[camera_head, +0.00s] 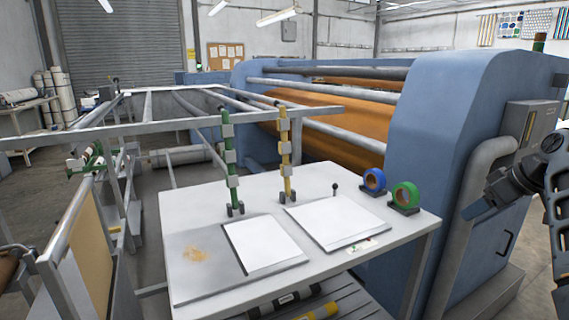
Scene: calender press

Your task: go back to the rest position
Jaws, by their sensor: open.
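My gripper (482,206) is at the right side of the head view, at the end of my dark arm. It is in front of the blue end housing of the press (440,120). It points down and to the left. I see nothing held in it. The fingers are small and dark here, and their gap is hard to make out. It is to the right of the table (205,292) and apart from the things on it.
The table bears two white sheets (262,245), a blue tape roll (374,180), a green tape roll (405,194), and a green post (229,160) and a yellow post (285,150). Metal rails (170,122) stand at left. Grey floor (60,200) shows beyond.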

